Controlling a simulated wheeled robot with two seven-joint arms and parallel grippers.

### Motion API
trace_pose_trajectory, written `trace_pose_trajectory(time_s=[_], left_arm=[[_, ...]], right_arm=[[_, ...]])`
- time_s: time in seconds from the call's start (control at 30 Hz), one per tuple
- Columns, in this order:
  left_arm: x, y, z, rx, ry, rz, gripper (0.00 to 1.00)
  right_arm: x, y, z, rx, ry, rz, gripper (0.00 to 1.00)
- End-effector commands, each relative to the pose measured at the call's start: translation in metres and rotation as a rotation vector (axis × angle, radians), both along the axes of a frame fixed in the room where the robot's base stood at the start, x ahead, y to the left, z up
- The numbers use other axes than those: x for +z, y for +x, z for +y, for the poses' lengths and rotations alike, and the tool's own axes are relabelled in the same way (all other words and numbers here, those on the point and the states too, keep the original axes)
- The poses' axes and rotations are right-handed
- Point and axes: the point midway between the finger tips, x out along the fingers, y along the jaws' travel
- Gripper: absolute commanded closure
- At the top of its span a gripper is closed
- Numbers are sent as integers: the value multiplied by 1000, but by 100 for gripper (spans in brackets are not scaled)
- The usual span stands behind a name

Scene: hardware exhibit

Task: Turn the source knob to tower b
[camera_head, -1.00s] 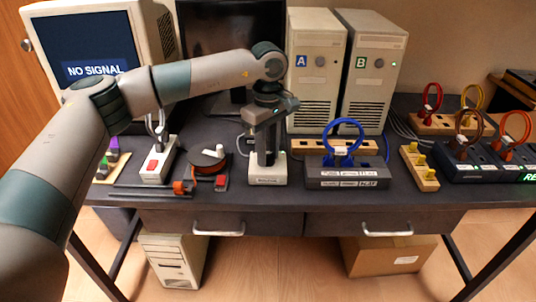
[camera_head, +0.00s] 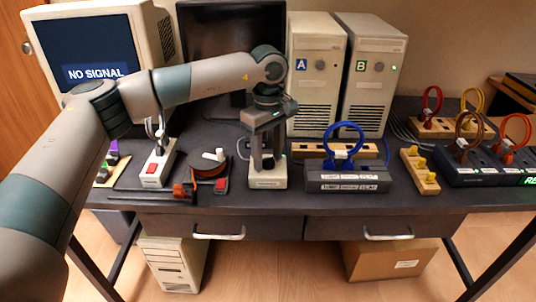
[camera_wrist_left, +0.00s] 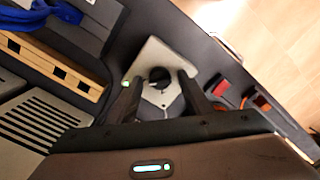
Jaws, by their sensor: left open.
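A small pale switch box (camera_head: 268,181) stands on the dark table in front of the towers; it also shows in the left wrist view (camera_wrist_left: 152,52). A dark round part, seemingly the source knob (camera_wrist_left: 159,75), is on its top. Its pointing direction is not clear. My left gripper (camera_head: 268,160) points down over the box. In the left wrist view its open fingers (camera_wrist_left: 163,92) are on either side of the knob area; I cannot tell whether they touch it. Tower A (camera_head: 315,85) and tower B (camera_head: 371,90) stand behind. The monitor (camera_head: 92,50) reads "NO SIGNAL". My right gripper is out of view.
A dark labelled block with a blue cable loop (camera_head: 345,180) stands right of the box. A cable spool (camera_head: 208,166) and a power strip with a red switch (camera_head: 158,165) are left of it. A yellow-pegged wooden block (camera_head: 420,172) lies further right.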

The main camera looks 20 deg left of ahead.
Motion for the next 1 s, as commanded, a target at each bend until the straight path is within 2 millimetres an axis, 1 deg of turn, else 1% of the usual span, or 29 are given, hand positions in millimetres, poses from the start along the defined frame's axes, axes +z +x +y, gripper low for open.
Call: trace_pose_trajectory(time_s=[0.17, 0.27, 0.37, 0.63, 0.8, 1.0], left_arm=[[9, 0, 0, 0, 0, -1, 54], [20, 1, -1, 0, -2, -1, 54], [35, 1, 0, 0, -1, -3, 54], [88, 1, -1, -1, -2, -3, 54], [122, 1, 0, 1, -1, -3, 54], [155, 1, 0, 1, -1, -3, 54]], right_arm=[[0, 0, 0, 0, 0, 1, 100], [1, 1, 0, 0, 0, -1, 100], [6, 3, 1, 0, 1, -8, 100], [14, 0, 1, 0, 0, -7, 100], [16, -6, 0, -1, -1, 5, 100], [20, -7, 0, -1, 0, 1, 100]])
